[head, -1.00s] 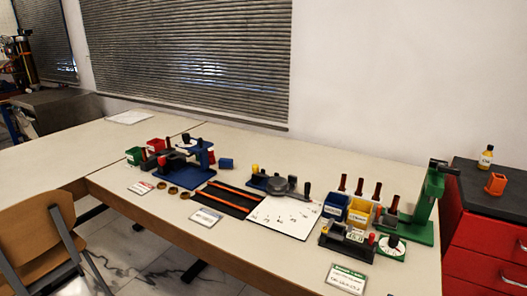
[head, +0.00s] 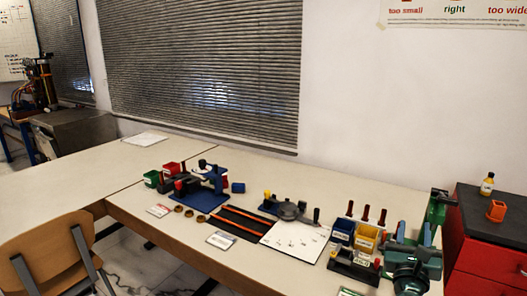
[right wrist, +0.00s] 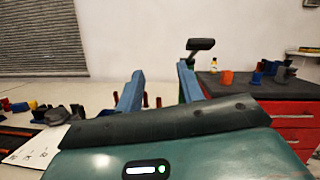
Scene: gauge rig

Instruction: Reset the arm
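My right gripper (head: 413,235) is at the bottom right of the head view, in front of the green press stand (head: 437,212). In the right wrist view its two blue-grey fingers (right wrist: 159,88) stand apart with nothing between them in grip, so it is open. It covers the lower part of the stand and the white dial beside it. The stand's black handle (right wrist: 201,45) shows above the right finger in the wrist view. My left gripper is not in view.
On the table are a blue fixture (head: 205,198), a white sheet (head: 296,240), a yellow bin (head: 367,236) and several red-handled pegs. A red cabinet (head: 480,258) with a bottle (head: 487,184) and orange cup (head: 496,210) stands at right. A chair (head: 55,262) is at left.

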